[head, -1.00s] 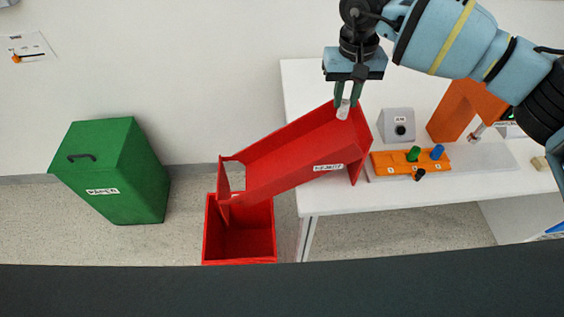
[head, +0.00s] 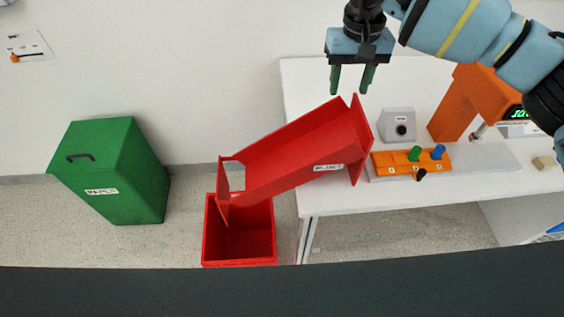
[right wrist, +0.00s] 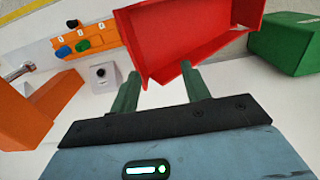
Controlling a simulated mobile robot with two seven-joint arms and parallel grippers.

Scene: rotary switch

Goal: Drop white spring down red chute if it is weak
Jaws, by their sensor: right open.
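My right gripper (head: 352,88) is open and empty above the upper end of the red chute (head: 300,145). In the right wrist view its two green fingers stand apart (right wrist: 160,76) with the red chute (right wrist: 205,35) beyond them. The chute slopes down to the left into an open red bin (head: 240,240). A pale grey patch (head: 235,174) shows at its lower end; I cannot tell whether this is the white spring or a gap. The white spring is not clearly seen anywhere else. My left gripper is out of view.
An orange holder (head: 400,170) with green, blue and black pieces sits on the white table (head: 325,200). A grey button box (head: 398,124) stands behind it. An orange tester (head: 470,100) with a lit green display is at right. A green bin (head: 125,170) stands on the floor at left.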

